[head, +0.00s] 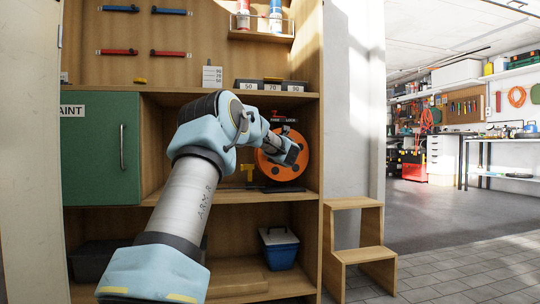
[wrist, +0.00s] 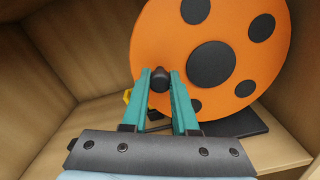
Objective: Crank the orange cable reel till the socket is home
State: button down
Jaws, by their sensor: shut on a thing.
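The orange cable reel (head: 288,165) stands on the middle shelf of the wooden workbench, partly hidden by my arm in the head view. In the wrist view the reel (wrist: 167,42) shows as an orange disc with several dark round spots and a dark hub. My gripper (wrist: 166,84) is in front of the lower left part of the disc. Its teal fingers are shut on a black crank knob (wrist: 159,79). The cable's socket cannot be made out in either view.
The reel sits on a dark base (wrist: 237,124). A yellow item (head: 248,170) stands left of it. A green cabinet door (head: 98,150) is to the left, and a blue box (head: 279,248) is on the shelf below. Wooden steps (head: 352,205) stand on the right.

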dwell(0.3)
jog(key=c, duration=0.7)
grip_release()
jog(key=shift+s+d+p, duration=0.25)
jog(key=shift+s+p, duration=0.1)
jog(key=shift+s, duration=1.45)
jog(key=shift+s+d+p, duration=0.2)
jog(key=shift+s+p, duration=0.15)
jog(key=shift+s, duration=1.45)
jog(key=shift+s+d+p, duration=0.25)
jog(key=shift+s+p, duration=0.1)
jog(key=shift+s, duration=1.45)
